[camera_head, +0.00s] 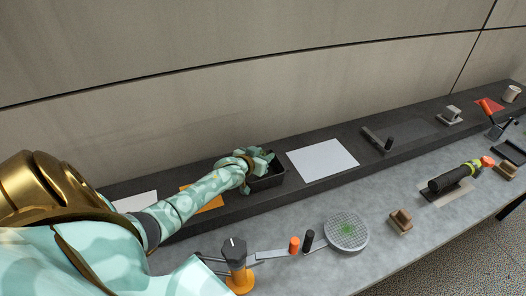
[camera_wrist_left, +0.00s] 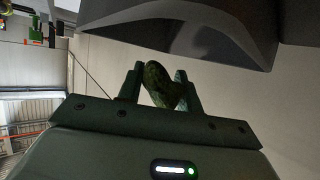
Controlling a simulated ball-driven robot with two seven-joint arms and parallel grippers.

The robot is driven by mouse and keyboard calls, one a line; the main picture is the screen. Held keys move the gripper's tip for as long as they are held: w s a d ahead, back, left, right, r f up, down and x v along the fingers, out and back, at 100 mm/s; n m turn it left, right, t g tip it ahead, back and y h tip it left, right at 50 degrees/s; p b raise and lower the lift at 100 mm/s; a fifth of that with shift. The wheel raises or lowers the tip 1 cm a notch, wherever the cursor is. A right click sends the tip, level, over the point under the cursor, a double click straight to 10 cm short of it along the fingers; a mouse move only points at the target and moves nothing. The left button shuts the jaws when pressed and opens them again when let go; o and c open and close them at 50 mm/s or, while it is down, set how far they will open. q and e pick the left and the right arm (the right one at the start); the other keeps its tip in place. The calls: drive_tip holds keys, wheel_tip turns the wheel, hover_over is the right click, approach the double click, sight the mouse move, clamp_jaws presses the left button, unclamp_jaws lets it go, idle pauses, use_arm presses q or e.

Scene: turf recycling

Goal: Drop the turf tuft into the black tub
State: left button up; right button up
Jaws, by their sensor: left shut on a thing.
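The black tub (camera_head: 274,182) stands on the dark raised ledge against the wall, left of a white sheet. My left gripper (camera_head: 262,158) is over the tub and hides part of it and its inside. In the left wrist view, my left gripper (camera_wrist_left: 160,90) is shut on the turf tuft (camera_wrist_left: 158,84), a dark green lump between the two fingers. A dark, box-like shape (camera_wrist_left: 185,40) beyond the fingertips looks like the tub. The tuft is too small to make out in the head view. My right gripper is not in view.
A white sheet (camera_head: 322,160) lies right of the tub, and an orange sheet (camera_head: 209,200) lies left of it, partly behind my arm. A round mesh sieve (camera_head: 346,231) and an orange-based dial device (camera_head: 237,265) stand on the lower grey counter. The wall (camera_head: 200,110) rises close behind.

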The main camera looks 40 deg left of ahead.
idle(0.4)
use_arm(q)
drive_tip(key=o, duration=1)
drive_tip(key=shift+o, duration=0.2)
drive_tip(key=shift+s, duration=0.1)
drive_tip(key=shift+s+d+r, duration=0.1)
drive_tip(key=shift+s+r, duration=0.05)
drive_tip(key=shift+s, duration=0.2)
drive_tip(key=p+v, duration=0.3)
drive_tip(key=v, duration=1.2)
drive_tip(key=shift+s, duration=0.2)
